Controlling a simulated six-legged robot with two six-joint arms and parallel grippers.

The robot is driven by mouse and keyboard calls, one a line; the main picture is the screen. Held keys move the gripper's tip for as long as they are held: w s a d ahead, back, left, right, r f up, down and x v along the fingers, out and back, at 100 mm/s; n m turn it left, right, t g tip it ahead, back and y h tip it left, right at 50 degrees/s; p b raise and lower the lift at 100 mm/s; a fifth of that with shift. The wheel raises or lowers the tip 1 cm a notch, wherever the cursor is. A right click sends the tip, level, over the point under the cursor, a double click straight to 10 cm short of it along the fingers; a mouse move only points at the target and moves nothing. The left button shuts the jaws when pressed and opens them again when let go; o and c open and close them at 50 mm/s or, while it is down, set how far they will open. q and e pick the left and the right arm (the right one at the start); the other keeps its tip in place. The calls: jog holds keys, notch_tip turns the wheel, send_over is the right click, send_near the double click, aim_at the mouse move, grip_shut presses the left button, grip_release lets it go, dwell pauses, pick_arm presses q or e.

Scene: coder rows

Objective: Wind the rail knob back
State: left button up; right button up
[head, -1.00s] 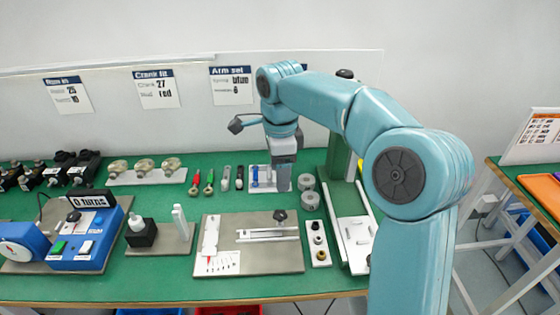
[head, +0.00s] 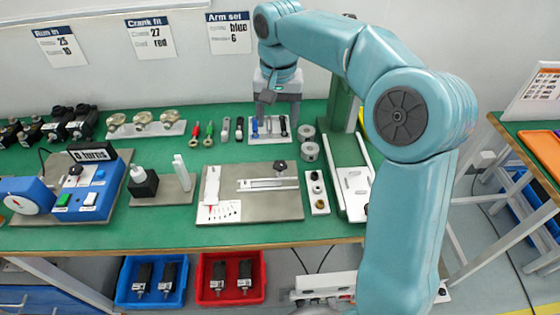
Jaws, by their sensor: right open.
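The rail knob (head: 280,166) is a small black knob at the upper right of a grey-beige board. It stands by the far side of a pale slotted rail (head: 268,184). A white lever arm (head: 212,185) and a white scale card with red marks (head: 218,211) are on the board's left part. My right gripper (head: 278,112) is open, points down and is behind the knob, above the small tool tray. It is apart from the knob and holds nothing that I can see. My left gripper is out of view.
A white tray (head: 268,139) with blue and dark pieces lies below the gripper. Grey rings (head: 309,151) and a strip of small bushings (head: 318,192) stand right of the board. A blue counter device (head: 88,190) is at left. Blue and red bins sit under the table.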

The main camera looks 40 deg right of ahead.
aim_at(280, 164)
jog(key=f+n+p, duration=0.1)
jog(key=f+n, duration=0.4)
jog(key=n, duration=0.3)
jog(key=f+n+p, duration=0.1)
jog(key=f+n, duration=0.5)
jog(key=n, duration=0.3)
jog(key=f+n+p, duration=0.2)
jog(key=f+n, duration=0.3)
jog(key=n, duration=0.4)
jog(key=shift+s+f, duration=0.15)
jog(key=shift+s, duration=0.2)
jog(key=c, duration=1)
jog(key=shift+c, duration=0.2)
